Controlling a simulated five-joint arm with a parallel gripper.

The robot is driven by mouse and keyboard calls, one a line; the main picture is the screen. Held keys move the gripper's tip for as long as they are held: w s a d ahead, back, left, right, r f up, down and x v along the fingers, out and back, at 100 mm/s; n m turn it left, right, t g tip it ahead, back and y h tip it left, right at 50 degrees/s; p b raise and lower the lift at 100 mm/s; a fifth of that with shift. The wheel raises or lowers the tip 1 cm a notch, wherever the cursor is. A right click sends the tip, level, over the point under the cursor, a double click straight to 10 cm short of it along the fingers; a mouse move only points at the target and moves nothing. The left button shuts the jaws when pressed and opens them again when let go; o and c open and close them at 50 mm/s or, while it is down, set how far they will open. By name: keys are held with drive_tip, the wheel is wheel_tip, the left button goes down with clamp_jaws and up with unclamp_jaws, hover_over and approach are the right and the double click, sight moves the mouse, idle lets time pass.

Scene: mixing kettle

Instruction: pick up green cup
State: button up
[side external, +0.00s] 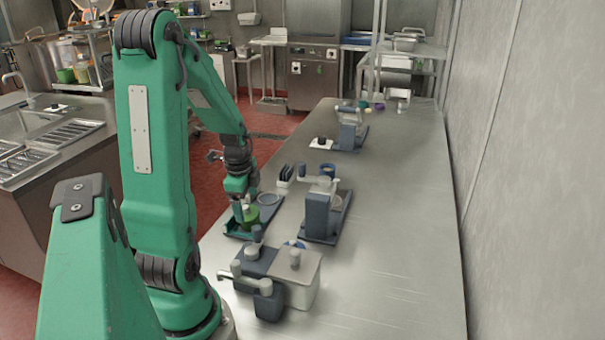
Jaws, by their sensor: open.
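A small green cup (251,217) stands on a dark tray (237,231) near the left edge of the steel table. My gripper (245,204) points down from my green arm, right at the cup's rim. Its jaws are open. The fingers partly hide the cup, and I cannot tell whether they touch it or are on both sides of it.
A pale ring (269,199) is on the tray behind the cup. A grey mixing machine (318,208) stands close on the right, and a larger dark-and-white unit (275,278) stands in front. The steel table (400,230) is clear on the right, beside the wall.

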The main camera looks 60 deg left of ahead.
sight(247, 207)
drive_tip(key=shift+f, duration=0.25)
drive_tip(key=shift+w+f, duration=0.1)
drive_tip(key=shift+f, duration=1.3)
drive_tip(key=shift+w+a+f, duration=0.15)
drive_tip(key=shift+a+f, duration=0.05)
drive_tip(key=shift+f, duration=0.85)
drive_tip(key=c, duration=1.2)
drive_tip(key=shift+r, duration=0.15)
